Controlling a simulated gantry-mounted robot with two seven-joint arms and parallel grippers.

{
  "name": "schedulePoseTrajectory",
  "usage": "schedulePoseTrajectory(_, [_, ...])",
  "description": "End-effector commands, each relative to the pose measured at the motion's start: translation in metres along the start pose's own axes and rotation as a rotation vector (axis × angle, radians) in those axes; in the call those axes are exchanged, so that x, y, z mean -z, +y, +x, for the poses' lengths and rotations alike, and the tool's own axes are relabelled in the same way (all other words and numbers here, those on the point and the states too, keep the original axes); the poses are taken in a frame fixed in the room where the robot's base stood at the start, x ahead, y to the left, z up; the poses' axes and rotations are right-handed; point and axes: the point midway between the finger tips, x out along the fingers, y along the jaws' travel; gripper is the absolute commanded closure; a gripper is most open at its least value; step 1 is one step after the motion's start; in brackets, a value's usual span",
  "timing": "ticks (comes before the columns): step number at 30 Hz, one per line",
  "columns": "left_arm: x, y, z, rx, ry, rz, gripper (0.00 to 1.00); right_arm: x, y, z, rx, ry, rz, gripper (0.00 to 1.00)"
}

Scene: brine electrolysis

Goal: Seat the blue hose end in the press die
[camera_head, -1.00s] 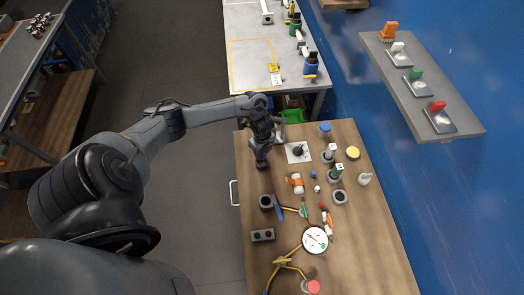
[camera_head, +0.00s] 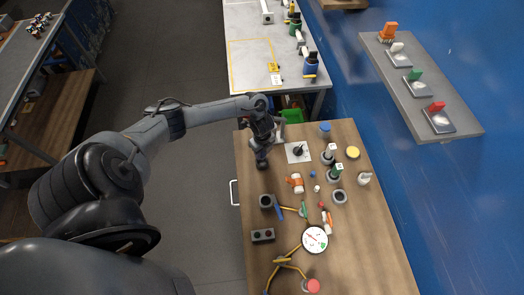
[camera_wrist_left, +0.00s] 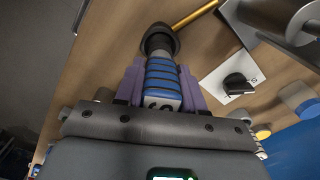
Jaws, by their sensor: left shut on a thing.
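My left gripper (camera_head: 262,163) is low over the left back part of the wooden table. In the left wrist view its purple-padded fingers (camera_wrist_left: 161,72) are shut on a blue ribbed piece (camera_wrist_left: 163,84), apparently the blue hose end. The piece has a pale near end and a dark tip that points at a dark round ring (camera_wrist_left: 160,38). The tip overlaps the ring in this view; I cannot tell how deep it sits. In the head view the gripper hides the held piece. A dark grey block with a round opening (camera_head: 266,201) stands nearer; I cannot tell whether it is the press die.
A white sheet with a black knob (camera_head: 298,151) lies right of the gripper. An orange and white fitting (camera_head: 295,184), a two-button box (camera_head: 263,235), a round gauge (camera_head: 315,239), yellow pipes (camera_head: 291,264) and several bottles crowd the table.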

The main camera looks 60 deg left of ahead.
Motion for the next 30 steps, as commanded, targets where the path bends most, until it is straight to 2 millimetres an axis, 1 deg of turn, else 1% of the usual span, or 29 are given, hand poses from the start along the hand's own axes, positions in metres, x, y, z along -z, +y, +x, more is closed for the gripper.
schedulePoseTrajectory(3, [0.0,-0.001,-0.001,0.001,0.0,0.0,0.95,0.001,0.0,-0.002,0.0,0.0,0.0,0.0])
schedulePoseTrajectory(15, [0.0,0.0,0.0,0.0,0.0,0.0,0.95,0.001,0.0,-0.002,0.001,0.0,0.001,0.0])
schedulePoseTrajectory(30, [0.0,0.0,0.011,0.0,0.0,0.001,0.95,-0.002,-0.001,0.005,0.001,0.0,0.001,0.0])
